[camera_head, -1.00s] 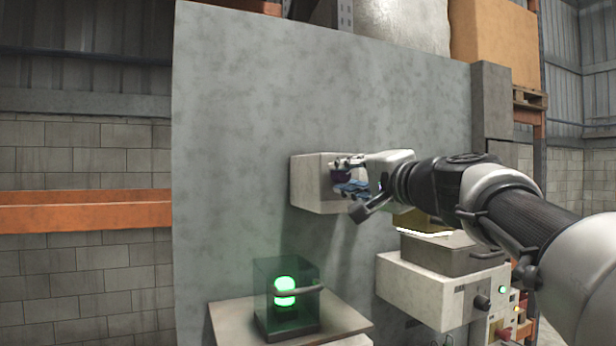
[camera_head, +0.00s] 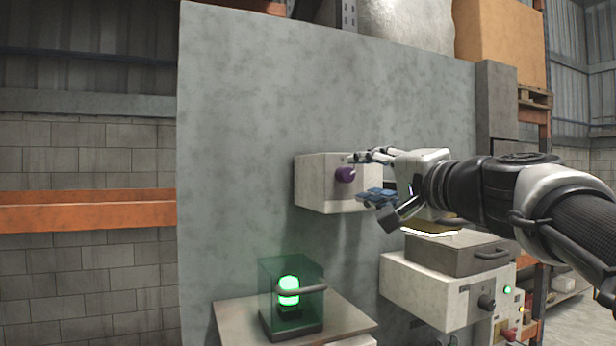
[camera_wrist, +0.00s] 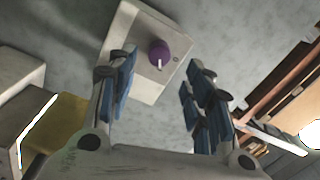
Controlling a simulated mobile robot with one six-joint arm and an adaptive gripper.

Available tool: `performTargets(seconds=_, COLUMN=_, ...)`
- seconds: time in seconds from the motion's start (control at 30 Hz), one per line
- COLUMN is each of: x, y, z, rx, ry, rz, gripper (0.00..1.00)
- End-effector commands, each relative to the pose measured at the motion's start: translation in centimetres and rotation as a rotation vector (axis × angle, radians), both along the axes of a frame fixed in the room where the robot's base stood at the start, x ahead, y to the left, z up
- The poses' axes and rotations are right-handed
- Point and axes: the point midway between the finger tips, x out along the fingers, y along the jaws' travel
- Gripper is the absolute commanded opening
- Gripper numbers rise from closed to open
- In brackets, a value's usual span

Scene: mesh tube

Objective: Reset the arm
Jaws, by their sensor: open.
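My gripper (camera_head: 370,176) is open and empty, with blue pads on its fingers; it also shows in the wrist view (camera_wrist: 158,88). In the head view it is just to the right of a purple knob on a white wall box (camera_head: 318,184). The purple knob (camera_head: 345,174) shows clear of the fingers. In the wrist view the knob (camera_wrist: 159,53) lies beyond the fingertips, between the two fingers, on the face of the white box (camera_wrist: 128,37). My arm reaches in from the right.
A glass case with a green light (camera_head: 289,291) stands on a ledge (camera_head: 240,325) below the wall box. A white machine with a grey lid (camera_head: 430,290) is at the lower right, below my arm. The grey wall panel (camera_head: 240,150) is bare to the left.

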Motion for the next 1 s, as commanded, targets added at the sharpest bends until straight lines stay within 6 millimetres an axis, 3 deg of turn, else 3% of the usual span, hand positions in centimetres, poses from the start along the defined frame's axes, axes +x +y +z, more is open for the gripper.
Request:
performTargets(seconds=0.2, x=-2.0, y=-0.8, z=-0.1, rx=-0.001, ry=0.000, rz=-0.001, gripper=0.47)
performTargets(seconds=0.7, x=-2.2, y=-0.6, z=-0.6, rx=-0.007, ry=0.007, rz=0.003, gripper=0.47)
performTargets(seconds=0.77, x=-2.5, y=-0.1, z=-1.9, rx=-0.027, ry=0.026, rz=0.010, gripper=0.47)
performTargets(seconds=0.87, x=-3.6, y=1.6, z=-6.1, rx=-0.099, ry=0.086, rz=0.035, gripper=0.47)
performTargets(seconds=1.0, x=-6.7, y=4.5, z=-15.5, rx=-0.267, ry=0.221, rz=0.095, gripper=0.47)
